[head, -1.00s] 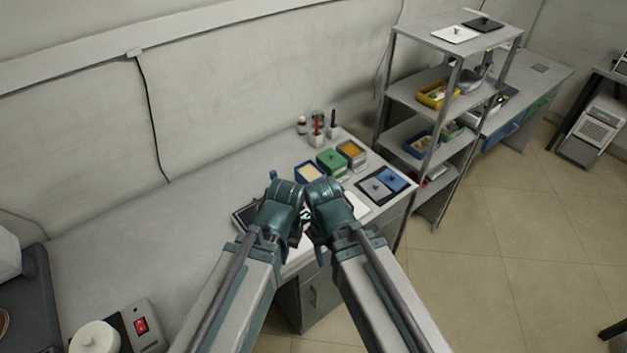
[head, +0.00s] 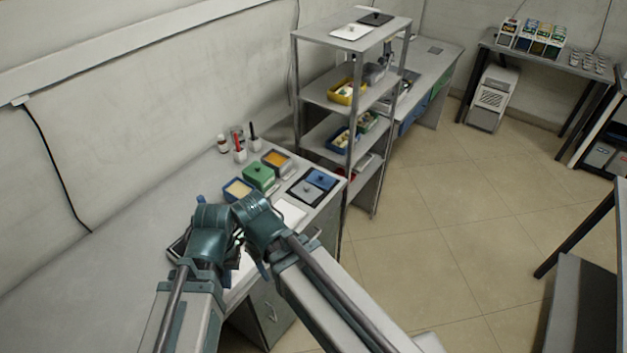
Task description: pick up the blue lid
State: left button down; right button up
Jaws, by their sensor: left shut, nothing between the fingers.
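The blue lid (head: 321,178) lies flat with a small dark knob on a dark mat (head: 298,197) at the desk's right end. A grey lid (head: 307,190) lies beside it on the same mat. My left gripper (head: 237,240) is shut and empty over the desk, left of and nearer than the mat, apart from the blue lid. My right gripper (head: 246,240) is close beside it; its fingers are mostly hidden by the wrist, so its opening cannot be told.
Pots and bottles (head: 240,153) stand behind. A metal shelf rack (head: 337,93) rises beyond the desk. Open floor (head: 450,220) lies right.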

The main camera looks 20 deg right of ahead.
aim_at(321, 179)
jog(key=i+l+u, duration=0.2)
jog(key=l+u, duration=0.15)
jog(key=l, duration=0.55)
jog(key=i+l+u, duration=0.15)
jog(key=l+u, duration=0.25)
jog(key=l, duration=0.55)
jog(key=l+u, duration=0.35)
jog(key=l, duration=0.6)
